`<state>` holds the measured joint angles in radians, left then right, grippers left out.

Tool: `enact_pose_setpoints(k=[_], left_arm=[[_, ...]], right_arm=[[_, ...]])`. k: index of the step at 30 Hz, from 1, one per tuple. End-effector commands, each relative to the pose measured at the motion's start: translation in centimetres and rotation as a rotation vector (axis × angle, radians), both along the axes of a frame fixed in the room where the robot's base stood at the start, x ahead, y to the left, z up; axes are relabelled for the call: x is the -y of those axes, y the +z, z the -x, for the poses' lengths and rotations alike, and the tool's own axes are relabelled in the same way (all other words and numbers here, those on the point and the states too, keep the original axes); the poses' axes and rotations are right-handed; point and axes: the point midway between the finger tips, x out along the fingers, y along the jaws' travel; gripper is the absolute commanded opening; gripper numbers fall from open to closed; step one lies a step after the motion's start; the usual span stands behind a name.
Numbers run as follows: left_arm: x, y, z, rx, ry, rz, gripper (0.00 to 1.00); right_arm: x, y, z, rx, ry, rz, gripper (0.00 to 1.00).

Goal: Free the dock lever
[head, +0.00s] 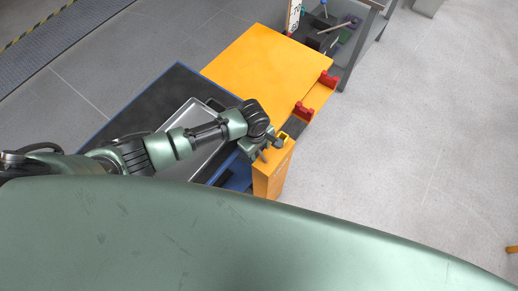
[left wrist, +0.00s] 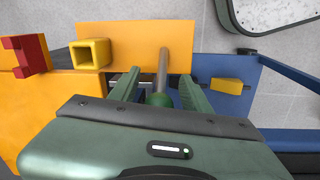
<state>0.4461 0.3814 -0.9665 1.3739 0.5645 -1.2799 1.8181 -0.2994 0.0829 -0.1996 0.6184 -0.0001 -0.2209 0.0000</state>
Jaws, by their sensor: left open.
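A grey metal rod with a green ball knob, which looks like the dock lever (left wrist: 162,72), stands against a yellow panel in the left wrist view. My left gripper (left wrist: 160,92) is open, with one green finger on each side of the rod and knob. I cannot tell whether either finger touches it. In the head view my left gripper (head: 264,149) is at the front end of the yellow station, by a yellow square tube (head: 284,136). The lever is hard to make out there. My right gripper is not in view.
Two red brackets (head: 328,78) (head: 304,110) sit along the yellow station's (head: 270,65) right edge. A blue-edged cart (head: 150,105) with a metal tray (head: 196,108) stands left of it, below my left arm. A grey rack (head: 355,50) is behind.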

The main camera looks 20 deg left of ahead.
Motion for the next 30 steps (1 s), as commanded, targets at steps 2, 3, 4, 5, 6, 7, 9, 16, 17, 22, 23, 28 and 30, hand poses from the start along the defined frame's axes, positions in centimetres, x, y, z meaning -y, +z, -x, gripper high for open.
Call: enact_pose_setpoints(k=[2, 3, 4, 5, 6, 7, 9, 16, 17, 22, 23, 28, 30], left_arm=[[0.0, 0.0, 0.0, 0.000, 0.000, 0.000, 0.48], [0.0, 0.0, 0.0, 0.000, 0.000, 0.000, 0.48], [0.0, 0.0, 0.0, 0.000, 0.000, 0.000, 0.48], [0.0, 0.0, 0.0, 0.000, 0.000, 0.000, 0.48], [0.0, 0.0, 0.0, 0.000, 0.000, 0.000, 0.42], [0.0, 0.0, 0.0, 0.000, 0.000, 0.000, 0.34], [0.0, 0.0, 0.0, 0.000, 0.000, 0.001, 0.14], [0.0, 0.0, 0.0, 0.000, 0.000, 0.001, 0.00], [0.0, 0.0, 0.0, 0.000, 0.000, 0.001, 0.00], [0.0, 0.0, 0.0, 0.000, 0.000, 0.001, 0.00], [0.0, 0.0, 0.0, 0.000, 0.000, 0.001, 0.00], [0.0, 0.0, 0.0, 0.000, 0.000, 0.001, 0.00], [0.0, 0.0, 0.0, 0.000, 0.000, 0.001, 0.00]], right_arm=[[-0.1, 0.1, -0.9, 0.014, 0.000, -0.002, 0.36], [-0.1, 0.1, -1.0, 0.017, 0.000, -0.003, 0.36], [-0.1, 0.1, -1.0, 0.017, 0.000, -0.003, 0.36], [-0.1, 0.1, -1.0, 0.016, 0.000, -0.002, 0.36], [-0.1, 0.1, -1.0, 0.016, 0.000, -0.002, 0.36], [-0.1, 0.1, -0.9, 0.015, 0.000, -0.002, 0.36], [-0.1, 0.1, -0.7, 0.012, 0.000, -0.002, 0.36], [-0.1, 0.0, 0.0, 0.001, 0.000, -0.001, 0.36], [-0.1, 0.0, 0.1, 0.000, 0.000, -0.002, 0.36], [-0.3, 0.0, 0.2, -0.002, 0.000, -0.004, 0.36], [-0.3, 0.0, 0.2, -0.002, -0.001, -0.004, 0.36], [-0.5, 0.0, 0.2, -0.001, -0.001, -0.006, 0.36], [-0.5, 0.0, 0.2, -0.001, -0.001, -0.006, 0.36]])
